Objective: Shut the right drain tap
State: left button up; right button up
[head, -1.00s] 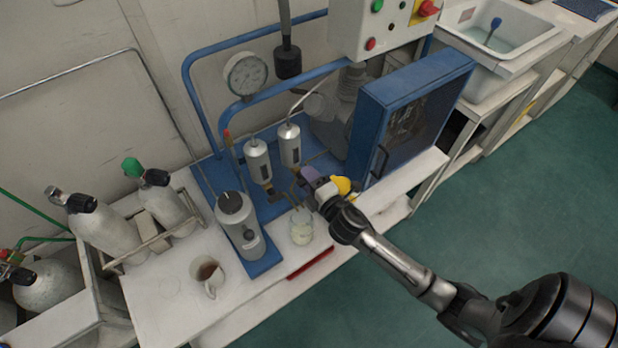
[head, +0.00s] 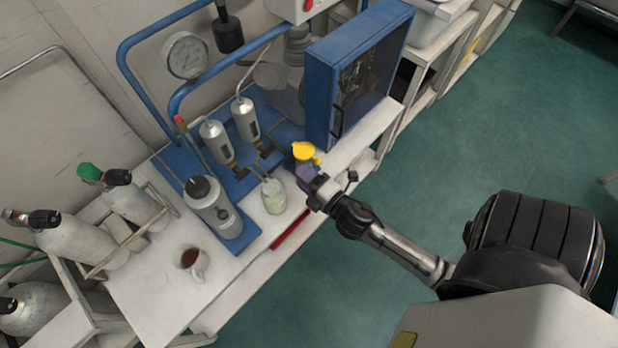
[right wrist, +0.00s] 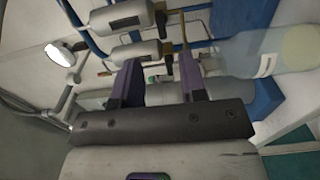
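The right drain tap (head: 265,153) is a small dark fitting with a brass pipe under the right silver canister (head: 246,120). In the right wrist view the same tap (right wrist: 161,18) shows at the end of the upper canister. The left tap (head: 240,172) is under the left canister (head: 216,142). I cannot tell how the right tap's lever stands. My right gripper (head: 304,172) is in front and to the right of the taps, apart from them. In the right wrist view its two purple fingers (right wrist: 160,78) are spread with nothing held between them. My left gripper is out of view.
A glass jar (head: 274,196) with pale liquid stands below the taps, close to my right gripper. A yellow object (head: 304,150) is just beyond the gripper. A blue cabinet (head: 357,75) stands to the right, a grey cylinder (head: 212,207) and a mug (head: 193,260) to the left.

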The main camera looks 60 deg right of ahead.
jog(key=shift+s+a, duration=0.1)
jog(key=shift+s, duration=0.65)
jog(key=s+a+r+m+g, duration=0.2)
jog(key=s+a+m, duration=0.1)
jog(key=a+m, duration=0.15)
jog(key=s+a+f+m+g+y, duration=0.2)
jog(key=s+a+f+m+g, duration=0.2)
jog(key=s+f+m+g, duration=0.4)
jog(key=s+m+g, duration=0.1)
jog(key=s+g, duration=0.2)
jog(key=g, duration=0.1)
jog(key=shift+s+a+f+m+y, duration=0.2)
jog(key=shift+s+f+m+y, duration=0.1)
jog(key=shift+s+m+y, duration=0.1)
